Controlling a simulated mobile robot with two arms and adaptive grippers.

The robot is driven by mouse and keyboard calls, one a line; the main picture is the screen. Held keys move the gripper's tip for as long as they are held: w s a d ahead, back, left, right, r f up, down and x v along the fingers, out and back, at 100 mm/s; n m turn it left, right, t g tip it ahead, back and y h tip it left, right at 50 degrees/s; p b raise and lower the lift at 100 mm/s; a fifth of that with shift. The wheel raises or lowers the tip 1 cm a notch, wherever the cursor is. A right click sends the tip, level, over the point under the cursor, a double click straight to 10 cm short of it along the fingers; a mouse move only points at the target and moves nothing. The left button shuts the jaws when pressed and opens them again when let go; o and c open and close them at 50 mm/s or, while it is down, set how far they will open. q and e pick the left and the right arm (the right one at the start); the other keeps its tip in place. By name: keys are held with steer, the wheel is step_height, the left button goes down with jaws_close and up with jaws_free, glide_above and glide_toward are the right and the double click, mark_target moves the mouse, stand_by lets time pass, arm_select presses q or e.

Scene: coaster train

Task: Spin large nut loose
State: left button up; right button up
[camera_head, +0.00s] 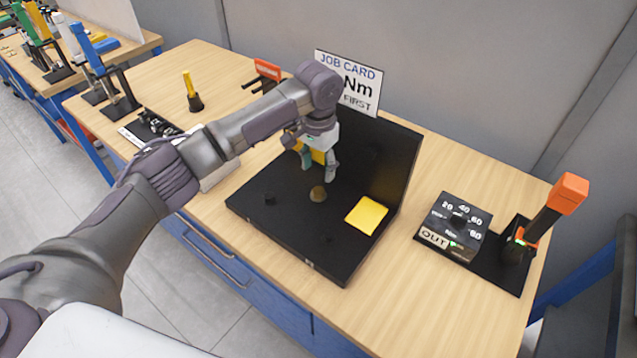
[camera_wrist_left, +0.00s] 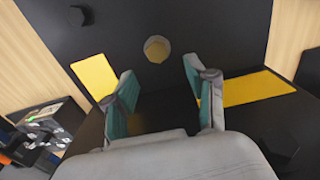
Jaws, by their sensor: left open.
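A tan, roundish piece that looks like the large nut (camera_head: 318,193) sits near the middle of the black base plate (camera_head: 290,235). It also shows in the left wrist view (camera_wrist_left: 157,48), just beyond the fingertips. My left gripper (camera_head: 320,173) is open above the plate, pointing down, with its tips apart from the nut. In the left wrist view the gripper (camera_wrist_left: 160,78) has its two teal-padded fingers wide apart with nothing between them. The nut's height and its thread are too small to tell. My right gripper is not in view.
A yellow square (camera_head: 367,215) and small dark knobs (camera_head: 269,198) are on the plate. A black upright panel stands behind it, by a job card (camera_head: 350,82). At right are a dial box (camera_head: 453,226) and an orange-handled tool (camera_head: 568,194).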

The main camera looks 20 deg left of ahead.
mark_target(320, 189)
arm_select(q)
steer(key=f, duration=0.5)
steer(key=shift+d+f+p, duration=0.2)
steer(key=shift+f+p, duration=0.2)
steer(key=shift+f, duration=0.5)
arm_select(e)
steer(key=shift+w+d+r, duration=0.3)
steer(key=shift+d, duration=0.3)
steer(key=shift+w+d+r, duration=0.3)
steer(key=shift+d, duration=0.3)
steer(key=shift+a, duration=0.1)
